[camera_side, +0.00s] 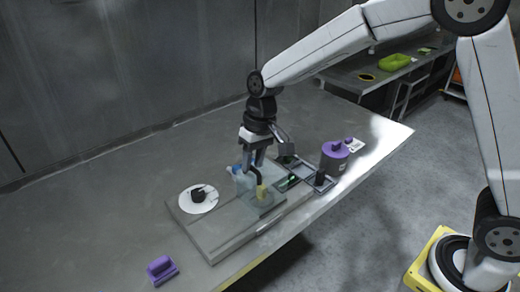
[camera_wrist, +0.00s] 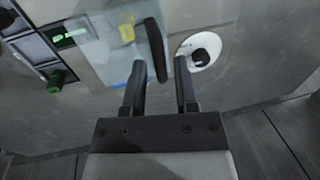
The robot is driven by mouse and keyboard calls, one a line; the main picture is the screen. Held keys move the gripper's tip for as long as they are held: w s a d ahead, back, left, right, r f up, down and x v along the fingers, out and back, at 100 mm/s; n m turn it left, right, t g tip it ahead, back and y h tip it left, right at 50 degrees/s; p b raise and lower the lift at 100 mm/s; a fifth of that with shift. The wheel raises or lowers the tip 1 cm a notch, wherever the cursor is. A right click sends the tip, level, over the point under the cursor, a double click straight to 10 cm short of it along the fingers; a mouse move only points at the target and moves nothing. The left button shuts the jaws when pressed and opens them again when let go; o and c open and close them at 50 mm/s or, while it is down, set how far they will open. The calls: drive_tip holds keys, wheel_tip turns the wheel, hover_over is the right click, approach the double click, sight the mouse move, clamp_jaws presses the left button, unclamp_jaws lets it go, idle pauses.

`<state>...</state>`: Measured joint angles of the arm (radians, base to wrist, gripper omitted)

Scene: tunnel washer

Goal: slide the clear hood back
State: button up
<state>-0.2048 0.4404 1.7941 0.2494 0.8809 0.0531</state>
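The clear hood (camera_side: 262,203) is a see-through box on the grey base plate (camera_side: 225,240); it also shows as a pale bluish sheet in the wrist view (camera_wrist: 100,50). A black curved handle (camera_wrist: 154,45) is on it, and a yellow piece (camera_wrist: 126,27) shows at the hood. My gripper (camera_side: 253,168) is over the hood. In the wrist view my gripper (camera_wrist: 161,64) is open, with a finger on each side of the handle's near end and gaps visible on both sides. I cannot tell how deep the fingers reach.
A white disc with a black knob (camera_side: 198,198) lies left of the hood. A dark compartment frame (camera_side: 295,170) with green pieces is to its right, and a purple canister (camera_side: 335,157) beyond that. A purple handled block (camera_side: 161,270) lies near the front. The table's left is clear.

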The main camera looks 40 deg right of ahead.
clamp_jaws()
idle(1.2)
